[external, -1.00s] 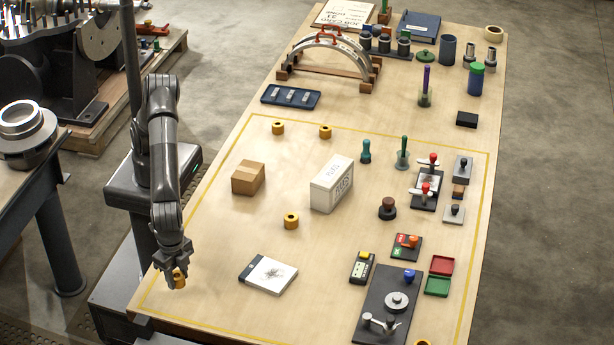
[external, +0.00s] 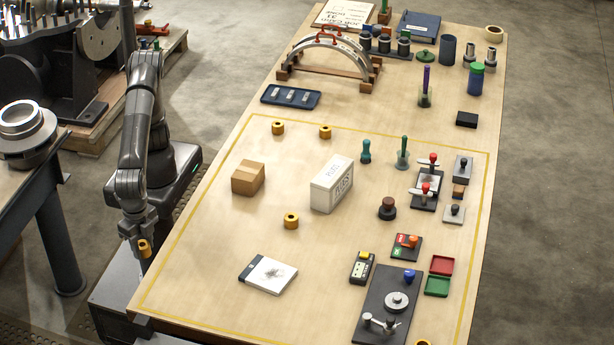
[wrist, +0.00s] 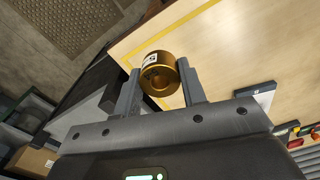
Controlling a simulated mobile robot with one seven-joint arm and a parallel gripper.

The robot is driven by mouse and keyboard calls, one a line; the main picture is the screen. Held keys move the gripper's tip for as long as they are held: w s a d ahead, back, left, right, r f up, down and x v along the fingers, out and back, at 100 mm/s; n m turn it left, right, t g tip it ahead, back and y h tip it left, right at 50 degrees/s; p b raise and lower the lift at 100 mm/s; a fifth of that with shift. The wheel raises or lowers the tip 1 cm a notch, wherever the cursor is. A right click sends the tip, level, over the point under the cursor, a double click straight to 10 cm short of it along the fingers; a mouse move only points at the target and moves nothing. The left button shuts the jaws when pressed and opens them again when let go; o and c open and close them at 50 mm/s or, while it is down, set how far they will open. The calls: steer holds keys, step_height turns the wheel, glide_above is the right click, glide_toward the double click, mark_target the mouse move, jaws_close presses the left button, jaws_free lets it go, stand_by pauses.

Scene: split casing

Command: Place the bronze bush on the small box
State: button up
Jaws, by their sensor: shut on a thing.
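My gripper (external: 144,243) is shut on a bronze bush (external: 145,249) and holds it off the left edge of the table, above my base. In the wrist view the bush (wrist: 159,73) sits between the two fingers (wrist: 160,88), with its bore and a small white label showing. The small box, a brown cardboard box (external: 248,177), stands on the table to the right of and beyond my gripper, and its visible top is bare. A white box (external: 332,185) with lettering stands to its right.
Other bronze bushes stand on the table (external: 205,265): two behind the boxes (external: 278,128) (external: 325,131), one in front (external: 291,221). Stamps and tools crowd the right side. The table's left strip is clear.

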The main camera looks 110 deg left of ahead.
steer(key=w+a+r+n, duration=0.25)
steer(key=w+a, duration=0.25)
steer(key=a, duration=0.5)
steer(key=n, duration=0.6)
glide_above(248, 170)
steer(key=f, duration=0.3)
steer(key=shift+s+d+f, duration=0.1)
steer(key=shift+d+f, duration=0.1)
steer(key=shift+f, duration=0.2)
steer(key=shift+a+f, duration=0.1)
steer(key=shift+f, duration=2)
steer(key=shift+f, duration=0.2)
steer(key=o, duration=1.2)
